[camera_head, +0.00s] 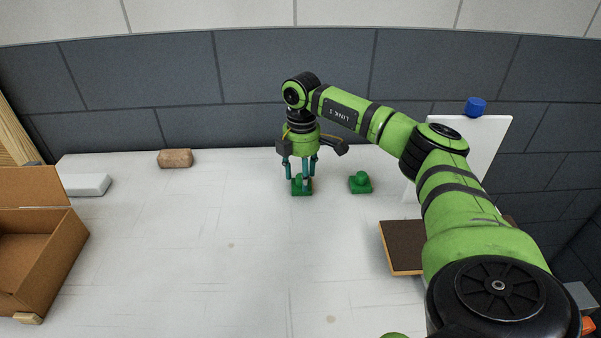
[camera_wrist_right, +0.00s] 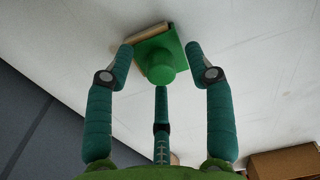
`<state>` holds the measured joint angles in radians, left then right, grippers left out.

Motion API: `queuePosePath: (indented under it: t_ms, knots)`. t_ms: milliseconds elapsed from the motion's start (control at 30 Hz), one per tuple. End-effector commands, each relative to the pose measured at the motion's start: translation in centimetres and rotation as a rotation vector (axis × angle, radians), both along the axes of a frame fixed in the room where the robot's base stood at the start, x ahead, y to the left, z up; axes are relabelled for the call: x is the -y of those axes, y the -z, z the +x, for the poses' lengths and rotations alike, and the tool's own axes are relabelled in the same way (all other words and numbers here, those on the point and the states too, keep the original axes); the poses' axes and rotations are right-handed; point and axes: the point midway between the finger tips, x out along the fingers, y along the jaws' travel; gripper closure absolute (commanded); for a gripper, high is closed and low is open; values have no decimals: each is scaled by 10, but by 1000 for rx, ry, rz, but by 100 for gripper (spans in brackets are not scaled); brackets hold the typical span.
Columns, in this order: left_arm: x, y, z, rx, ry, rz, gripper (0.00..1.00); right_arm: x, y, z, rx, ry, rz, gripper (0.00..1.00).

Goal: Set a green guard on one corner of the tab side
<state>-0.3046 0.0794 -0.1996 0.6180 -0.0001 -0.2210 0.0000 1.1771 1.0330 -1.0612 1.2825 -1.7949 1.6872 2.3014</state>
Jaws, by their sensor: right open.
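A green guard (camera_head: 302,190) with a round knob on top sits on the white table near the back middle. My right gripper (camera_head: 301,180) is above it, pointing down, with its fingers around the knob. In the right wrist view the guard (camera_wrist_right: 160,66) lies between the spread fingers, with a tan strip along its far edge; the fingers look open, not closed on it. A second green guard (camera_head: 360,183) stands to the right, apart from the gripper. A dark brown board (camera_head: 404,245) with a light edge lies at the right, partly hidden by my right arm. Its tab side cannot be made out.
A white panel (camera_head: 490,140) with a blue knob (camera_head: 475,107) stands at the back right. A cork-coloured block (camera_head: 175,158), a white block (camera_head: 86,185) and an open cardboard box (camera_head: 60,255) are at the left. The table's middle front is clear.

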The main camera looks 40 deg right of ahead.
Motion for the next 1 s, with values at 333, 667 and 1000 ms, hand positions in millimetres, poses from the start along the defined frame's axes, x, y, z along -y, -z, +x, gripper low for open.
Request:
queuePosePath:
  t_ms: [333,667,1000]
  knots:
    - [0,0,4,6,0,0,60,0,0,0,0,0,0,94]
    - [0,1,5,8,1,-1,60,0,-5,1,1,0,0,94]
    - [1,9,6,9,1,-1,60,-1,-66,2,6,-1,1,94]
